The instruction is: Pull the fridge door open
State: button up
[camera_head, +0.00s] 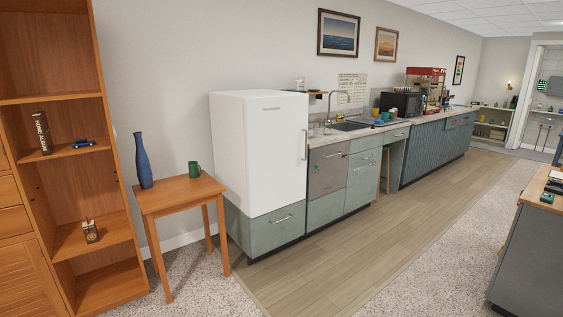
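The white fridge (258,150) stands against the back wall, left of the counter, on top of a grey-green drawer unit (270,230). Its front faces right toward the wooden floor strip. The fridge door (285,155) looks closed, with a slim vertical handle (305,145) near its right edge. My gripper and arm do not show in this view.
A small wooden table (180,192) with a blue vase (143,162) and a green mug (194,169) stands left of the fridge. A tall wooden shelf (48,100) is at far left. A grey cabinet (530,260) stands at right. The wooden floor (350,240) before the fridge is clear.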

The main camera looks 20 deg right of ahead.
aim_at(276, 128)
jog(key=i+l, duration=0.7)
jog(key=i+z, duration=0.05)
jog(key=i, duration=0.05)
